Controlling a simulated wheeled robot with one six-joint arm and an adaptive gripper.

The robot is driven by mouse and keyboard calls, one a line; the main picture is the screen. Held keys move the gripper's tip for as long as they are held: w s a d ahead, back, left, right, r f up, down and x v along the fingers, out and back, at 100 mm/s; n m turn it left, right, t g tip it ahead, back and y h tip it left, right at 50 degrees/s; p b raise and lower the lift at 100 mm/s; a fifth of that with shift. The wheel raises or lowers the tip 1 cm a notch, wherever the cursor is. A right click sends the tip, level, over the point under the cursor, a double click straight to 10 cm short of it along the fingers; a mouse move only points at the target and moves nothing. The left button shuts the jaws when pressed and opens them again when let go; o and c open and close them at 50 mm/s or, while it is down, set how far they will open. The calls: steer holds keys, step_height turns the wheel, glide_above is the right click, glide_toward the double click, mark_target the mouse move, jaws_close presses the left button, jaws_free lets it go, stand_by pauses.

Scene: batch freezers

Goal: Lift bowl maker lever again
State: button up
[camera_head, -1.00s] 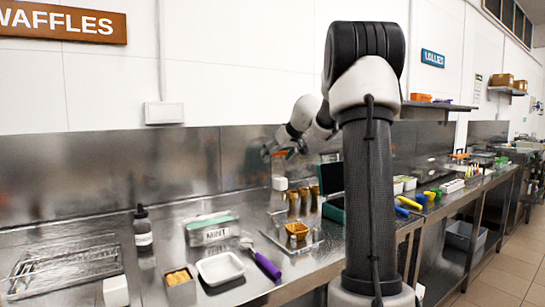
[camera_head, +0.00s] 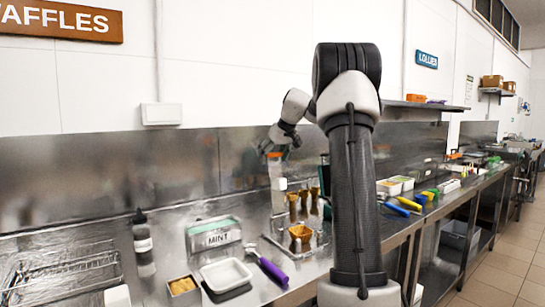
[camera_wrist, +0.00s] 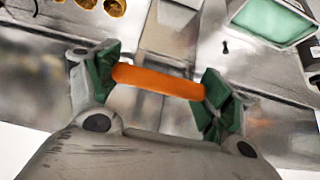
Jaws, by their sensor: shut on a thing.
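The bowl maker (camera_head: 278,172) stands at the back of the steel counter, against the splashback, as a narrow upright grey and white shape. Its orange lever (camera_wrist: 150,79) crosses the wrist view as a bar between my two green finger pads. My gripper (camera_wrist: 160,88) is shut on this lever, with one finger at each end of the bar. In the head view my gripper (camera_head: 276,148) is at the top of the bowl maker, and a bit of orange shows beneath it. The maker's lower parts are small and hard to make out.
Golden cones (camera_head: 303,200) and a waffle bowl (camera_head: 300,232) stand in a rack right of the maker. My arm hides the counter's middle, including most of a teal box.

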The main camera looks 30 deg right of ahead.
steer(key=o, duration=1.4)
steer(key=shift+w, duration=0.2)
steer(key=v, duration=1.2)
